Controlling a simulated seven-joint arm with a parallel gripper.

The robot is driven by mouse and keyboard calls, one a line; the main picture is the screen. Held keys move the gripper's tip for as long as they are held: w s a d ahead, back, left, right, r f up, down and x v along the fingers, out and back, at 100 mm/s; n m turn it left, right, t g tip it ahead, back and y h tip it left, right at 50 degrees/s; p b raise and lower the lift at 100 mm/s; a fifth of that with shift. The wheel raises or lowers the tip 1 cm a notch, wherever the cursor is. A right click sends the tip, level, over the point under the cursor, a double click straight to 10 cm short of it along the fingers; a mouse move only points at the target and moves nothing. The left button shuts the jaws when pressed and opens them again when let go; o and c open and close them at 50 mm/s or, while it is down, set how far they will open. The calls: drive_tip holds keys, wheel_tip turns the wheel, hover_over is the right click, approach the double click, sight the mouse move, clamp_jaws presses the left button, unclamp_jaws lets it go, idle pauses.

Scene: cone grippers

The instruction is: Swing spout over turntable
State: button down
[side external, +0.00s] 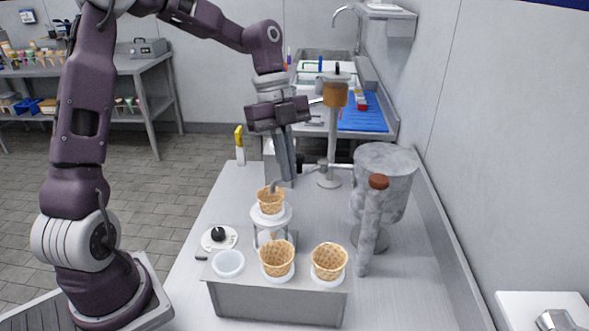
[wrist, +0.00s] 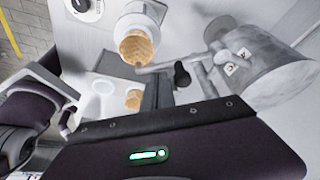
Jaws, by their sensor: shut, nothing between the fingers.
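The grey spout (side external: 300,173) is a thin pipe running left from an upright post (side external: 327,178), with its bent tip (side external: 273,186) at the upper cone. A waffle cone (side external: 270,201) stands upright in a white round stand (side external: 271,217), which seems to be the turntable. In the wrist view the spout (wrist: 155,68) points at the cone (wrist: 137,46), with a black knob (wrist: 181,75) on it. My gripper (side external: 290,181) is shut and empty, pointing down beside the spout. Its dark fingers (wrist: 158,94) are close to the pipe; I cannot tell whether they touch.
A metal holder (side external: 280,302) carries two cones (side external: 277,257) (side external: 328,261) and an empty white cup (side external: 228,262). A white dial with a black knob (side external: 219,236) lies left. A grey mottled tank (side external: 387,185) and upright column (side external: 369,235) stand right. The front-right counter is clear.

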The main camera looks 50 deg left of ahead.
drive_tip(key=shift+a, duration=0.55)
drive_tip(key=shift+w+a, duration=0.1)
drive_tip(key=v, duration=1)
drive_tip(key=shift+w, duration=0.2)
